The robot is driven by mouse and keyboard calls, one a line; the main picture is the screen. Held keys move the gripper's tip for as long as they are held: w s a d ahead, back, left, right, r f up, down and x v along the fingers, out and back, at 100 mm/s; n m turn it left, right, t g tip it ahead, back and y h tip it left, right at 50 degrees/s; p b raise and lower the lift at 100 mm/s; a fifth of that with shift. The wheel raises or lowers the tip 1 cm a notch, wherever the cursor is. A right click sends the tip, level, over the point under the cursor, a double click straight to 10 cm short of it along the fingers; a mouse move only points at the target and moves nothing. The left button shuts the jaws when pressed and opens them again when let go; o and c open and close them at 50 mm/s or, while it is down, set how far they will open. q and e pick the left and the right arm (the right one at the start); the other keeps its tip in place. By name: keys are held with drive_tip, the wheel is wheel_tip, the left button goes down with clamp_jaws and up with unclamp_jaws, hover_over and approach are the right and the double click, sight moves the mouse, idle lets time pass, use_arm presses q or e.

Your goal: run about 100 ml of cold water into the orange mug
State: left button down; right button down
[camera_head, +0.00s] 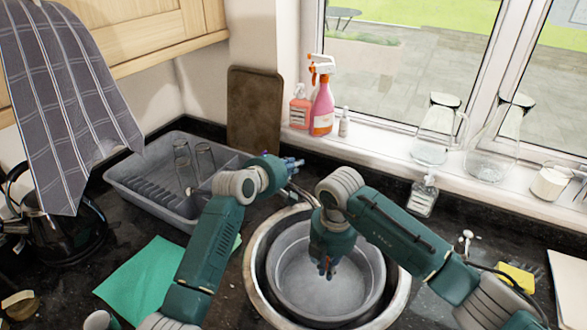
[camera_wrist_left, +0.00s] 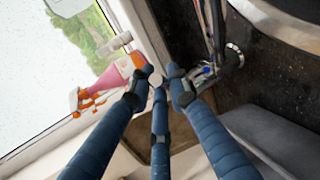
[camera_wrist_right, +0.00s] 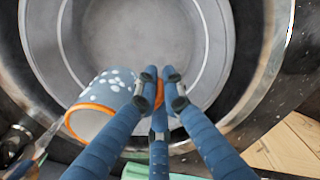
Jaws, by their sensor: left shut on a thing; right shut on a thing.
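The mug (camera_wrist_right: 103,88) is grey-blue with white spots and an orange rim, at the left of the right wrist view. My right gripper (camera_wrist_right: 159,80) is shut on its orange handle, above the grey round basin (camera_wrist_right: 225,40) in the sink. In the head view my right gripper (camera_head: 326,268) points down over the basin and hides most of the mug. My left gripper (camera_head: 290,163) is at the tap (camera_head: 305,195), behind the sink. In the left wrist view its fingers (camera_wrist_left: 158,80) close beside the tap (camera_wrist_left: 207,45), apparently on its handle. I see no water running.
A grey dish rack (camera_head: 150,190) with glasses stands left of the sink, near a green cloth (camera_head: 150,280). A soap bottle (camera_head: 423,195) stands right of the tap. A pink spray bottle (camera_head: 322,105) and glass jugs (camera_head: 438,130) line the sill. A yellow sponge (camera_head: 516,276) lies right.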

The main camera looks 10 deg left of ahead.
use_arm(q)
drive_tip(key=shift+f, duration=0.2)
drive_tip(key=c, duration=1.6)
unclamp_jaws()
drive_tip(key=shift+r, duration=0.1)
drive_tip(key=v, duration=1.2)
